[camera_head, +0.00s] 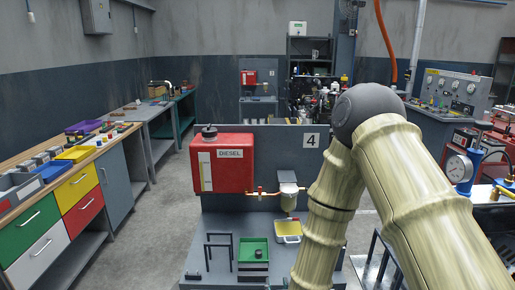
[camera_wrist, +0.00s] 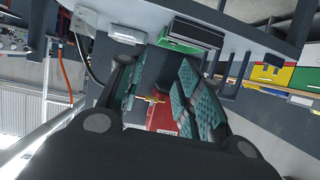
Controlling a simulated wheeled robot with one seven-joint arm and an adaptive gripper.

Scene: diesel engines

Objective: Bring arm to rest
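My arm shows in the head view as two pale, ribbed links joined at a dark grey elbow, bent in front of the station marked 4. The elbow is raised, and one link runs down toward the bench. My gripper (camera_wrist: 160,80) shows in the wrist view with its two teal-padded fingers apart. Nothing is held between them. The red diesel tank (camera_head: 222,163) hangs on the grey panel (camera_head: 265,140); part of it also shows beyond the fingers in the wrist view (camera_wrist: 163,115). My gripper does not show in the head view.
Below the tank, a filter bowl (camera_head: 288,197), a yellow tray (camera_head: 288,231) and a green tray (camera_head: 254,250) are at the grey stand. A drawer workbench (camera_head: 62,215) is at left. A pressure gauge (camera_head: 459,168) and gauge console (camera_head: 452,92) are at right. Bare floor lies between bench and stand.

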